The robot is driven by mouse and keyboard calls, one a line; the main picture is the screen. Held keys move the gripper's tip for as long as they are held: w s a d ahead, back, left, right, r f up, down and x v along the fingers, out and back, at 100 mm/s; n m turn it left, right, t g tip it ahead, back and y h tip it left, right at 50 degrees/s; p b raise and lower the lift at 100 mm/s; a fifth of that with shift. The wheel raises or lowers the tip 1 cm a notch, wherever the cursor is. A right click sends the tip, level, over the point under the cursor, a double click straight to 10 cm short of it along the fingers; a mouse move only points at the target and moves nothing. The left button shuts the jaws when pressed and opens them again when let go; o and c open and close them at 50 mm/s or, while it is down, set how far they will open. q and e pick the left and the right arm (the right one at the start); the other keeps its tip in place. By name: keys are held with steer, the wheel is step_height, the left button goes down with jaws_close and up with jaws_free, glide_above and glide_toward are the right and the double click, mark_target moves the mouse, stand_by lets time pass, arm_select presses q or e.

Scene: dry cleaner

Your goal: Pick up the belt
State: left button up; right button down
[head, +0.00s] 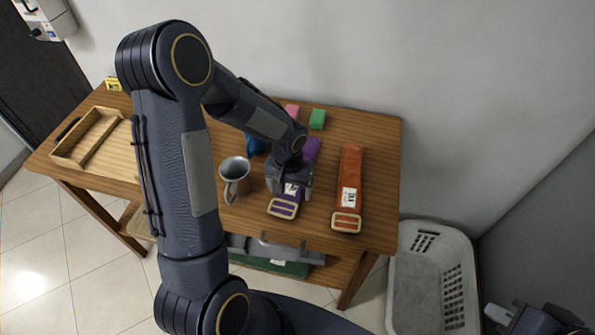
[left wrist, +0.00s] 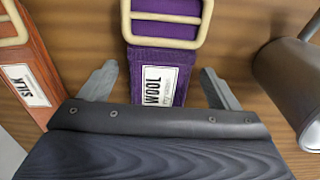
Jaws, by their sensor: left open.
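A purple belt (head: 284,208) with a tan buckle and a white label lies on the wooden table. In the left wrist view the purple belt (left wrist: 178,55) has a label reading "WOOL". An orange belt (head: 351,167) lies to its right; in the left wrist view the orange belt (left wrist: 40,65) has a label reading "SILK". My left gripper (head: 289,187) is over the purple belt and hides part of it. Its open fingers (left wrist: 158,80) are on either side of the purple belt, without gripping it. My right gripper (head: 538,320) shows partly at the bottom right; its jaws are unclear.
A metal mug (head: 235,178) stands close to the left of my left gripper. Pink and green blocks (head: 317,119) and a blue item (head: 254,144) are behind. A wooden tray (head: 70,160) is at the table's left. A white basket (head: 433,237) stands on the floor right of the table.

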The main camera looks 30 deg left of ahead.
arm_select(q)
steer(key=shift+f, duration=0.2)
steer(key=c, duration=1.1)
steer(key=shift+r, duration=0.1)
